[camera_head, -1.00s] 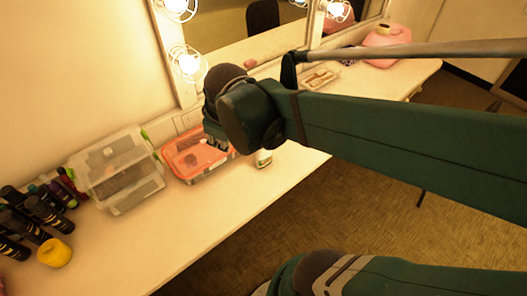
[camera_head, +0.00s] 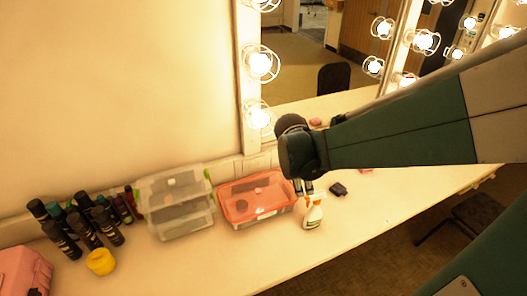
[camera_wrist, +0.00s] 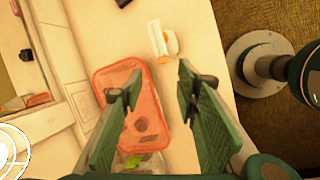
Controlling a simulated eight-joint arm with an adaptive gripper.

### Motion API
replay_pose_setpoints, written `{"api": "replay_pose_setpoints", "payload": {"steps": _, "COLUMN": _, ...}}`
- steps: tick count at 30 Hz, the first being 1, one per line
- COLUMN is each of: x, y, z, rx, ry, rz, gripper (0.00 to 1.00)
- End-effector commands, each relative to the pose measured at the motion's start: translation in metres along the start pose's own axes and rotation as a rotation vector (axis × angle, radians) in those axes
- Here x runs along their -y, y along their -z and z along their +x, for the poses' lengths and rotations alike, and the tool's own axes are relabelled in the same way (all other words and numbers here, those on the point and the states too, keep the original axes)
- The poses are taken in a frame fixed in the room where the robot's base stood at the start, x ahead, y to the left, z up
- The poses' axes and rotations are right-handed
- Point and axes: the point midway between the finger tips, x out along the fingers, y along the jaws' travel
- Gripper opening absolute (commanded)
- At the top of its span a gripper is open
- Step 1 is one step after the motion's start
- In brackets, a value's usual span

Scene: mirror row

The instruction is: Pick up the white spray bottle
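The white spray bottle (camera_head: 313,214) stands upright on the counter near its front edge, with an orange and white trigger head. It is right of the orange-lidded clear container (camera_head: 256,198). My gripper (camera_head: 303,186) is just above and behind the bottle in the head view. In the wrist view the bottle (camera_wrist: 163,41) lies beyond the fingertips, near the top middle, apart from both. The fingers of my gripper (camera_wrist: 158,86) are spread wide with nothing held between them. The orange-lidded container (camera_wrist: 133,108) shows between and below the left finger.
A clear stacked container (camera_head: 177,208), several dark bottles (camera_head: 85,222) and a yellow jar (camera_head: 101,262) stand to the left. The lit mirror (camera_head: 310,60) rises behind the counter. The counter front right of the bottle is clear.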

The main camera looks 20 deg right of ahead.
Motion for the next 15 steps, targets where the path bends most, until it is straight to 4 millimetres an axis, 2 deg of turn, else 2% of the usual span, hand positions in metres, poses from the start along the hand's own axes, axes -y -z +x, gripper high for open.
{"api": "replay_pose_setpoints", "payload": {"steps": 6, "x": -0.011, "y": -0.018, "z": 0.024, "rx": 0.048, "ry": 0.054, "rz": -0.154, "gripper": 0.32}}
{"api": "replay_pose_setpoints", "payload": {"steps": 15, "x": -0.016, "y": -0.037, "z": 0.051, "rx": 0.09, "ry": 0.124, "rz": -0.326, "gripper": 0.32}}
